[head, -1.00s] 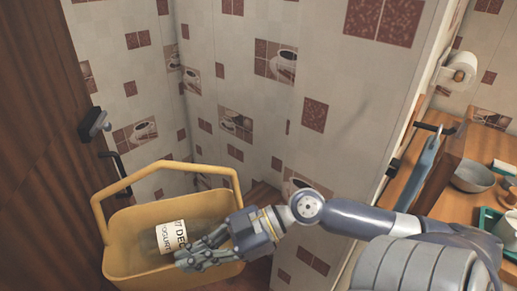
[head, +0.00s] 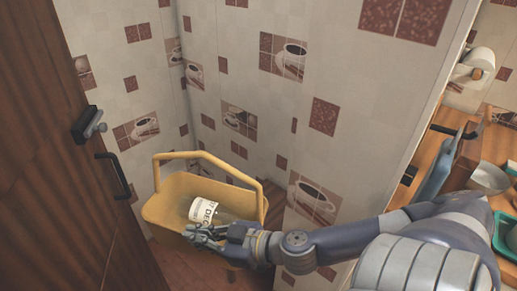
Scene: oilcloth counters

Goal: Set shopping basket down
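The shopping basket (head: 165,213) is a yellow, open-topped basket with its handle up, in the lower left of the head view. A clear jar with a white printed label (head: 203,209) lies tilted inside it. My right gripper (head: 203,233) is at the basket's near side, its fingers closed at the near rim, just below the jar's label. The fingers and hand hide part of the near wall. Whether the basket's underside touches the floor is hidden. My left gripper is not in view.
A dark wooden door (head: 45,170) with a black handle stands close on the left. Tiled walls (head: 230,70) meet in a corner behind the basket. A strip of reddish-brown floor (head: 190,262) shows below. A wooden counter with bowls and a green tray (head: 504,232) is at right.

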